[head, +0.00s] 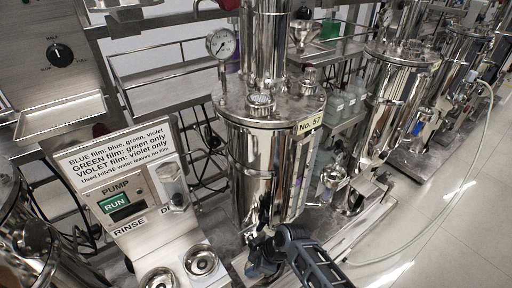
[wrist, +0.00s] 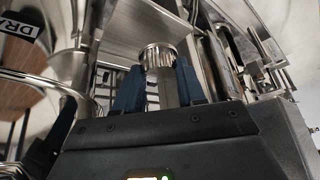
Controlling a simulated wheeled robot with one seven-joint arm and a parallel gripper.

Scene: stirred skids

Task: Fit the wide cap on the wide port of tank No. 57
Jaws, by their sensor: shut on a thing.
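A steel tank (head: 257,165) stands upright at the middle of the head view. Its yellow tag (head: 309,123) reads No. 5 and a last digit that is hard to make out. On its lid are a round ribbed fitting (head: 261,104) near the front and a smaller fitting (head: 309,78) at the right. I cannot tell which port is the wide one. My gripper (head: 264,254) is low in front of the tank. In the wrist view my gripper (wrist: 160,88) has its blue fingers shut on a ribbed metal cap (wrist: 158,55). The cap is hidden in the head view.
A pressure gauge (head: 221,43) rises at the lid's left. A pump panel (head: 125,185) stands left of the tank, with two round steel cups (head: 201,261) below it. More tanks (head: 395,90) line the right. A pale hose crosses the open floor (head: 455,240).

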